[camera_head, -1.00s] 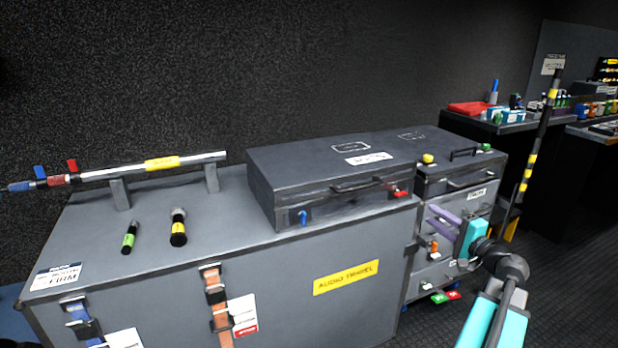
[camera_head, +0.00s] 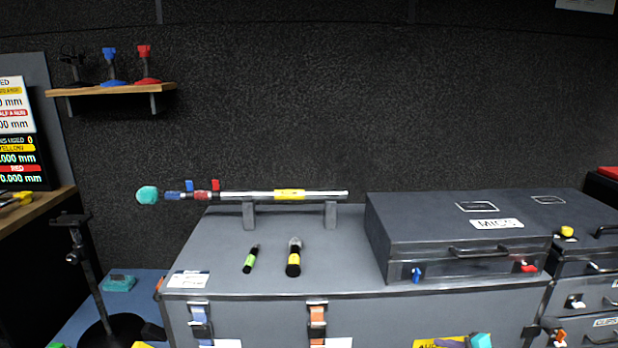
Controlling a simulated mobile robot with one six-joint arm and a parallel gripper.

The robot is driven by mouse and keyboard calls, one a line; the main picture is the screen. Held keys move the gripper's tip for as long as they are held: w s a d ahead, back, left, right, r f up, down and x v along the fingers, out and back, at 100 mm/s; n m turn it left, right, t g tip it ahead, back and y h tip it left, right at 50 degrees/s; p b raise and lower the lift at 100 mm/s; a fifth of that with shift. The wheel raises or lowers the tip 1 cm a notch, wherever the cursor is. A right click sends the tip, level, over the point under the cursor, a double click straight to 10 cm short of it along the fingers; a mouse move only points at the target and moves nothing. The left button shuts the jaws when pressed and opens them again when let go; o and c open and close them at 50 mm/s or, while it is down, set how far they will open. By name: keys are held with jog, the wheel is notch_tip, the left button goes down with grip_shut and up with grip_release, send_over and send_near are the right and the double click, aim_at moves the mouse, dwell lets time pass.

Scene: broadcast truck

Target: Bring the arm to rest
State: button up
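Only a small part of my gripper (camera_head: 452,343) shows in the head view, at the bottom edge right of centre. I see a sliver of purple finger and a teal block beside it, in front of the grey trunk's (camera_head: 255,322) front face, near its yellow label. The rest of my arm is below the frame. Whether the fingers are open or shut cannot be told, and no held thing is visible.
On the trunk lie a green-banded microphone (camera_head: 250,259), a yellow-banded one (camera_head: 294,257), a pole on two supports (camera_head: 331,214) and a dark mic case (camera_head: 458,222). Drawers (camera_head: 590,300) stand at right. A black stand (camera_head: 84,262) and wall shelf (camera_head: 112,90) are left.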

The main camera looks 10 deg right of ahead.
jog(key=s+a+f+n+g+y+p, duration=0.1)
jog(key=s+a+f+n+g+p, duration=0.2)
jog(key=s+a+f+g, duration=0.55)
jog(key=s+a+f+n+g+p, duration=0.1)
jog(key=s+a+f+n+p, duration=0.15)
jog(key=a+f, duration=0.75)
jog(key=s+a+f+n+g+h+p, duration=0.1)
jog(key=s+a+n+g+h+p, duration=0.1)
jog(key=s, duration=0.7)
jog(key=s+a+f+n+g+h+p, duration=0.1)
jog(key=s+a+n+g+h+p, duration=0.2)
jog(key=s+a+n, duration=0.3)
jog(key=s+a+g, duration=0.1)
jog(key=s+a, duration=0.2)
jog(key=s, duration=0.1)
jog(key=shift+s+h, duration=0.25)
jog(key=shift+h, duration=0.15)
jog(key=shift+s+a, duration=0.1)
jog(key=shift+s, duration=0.05)
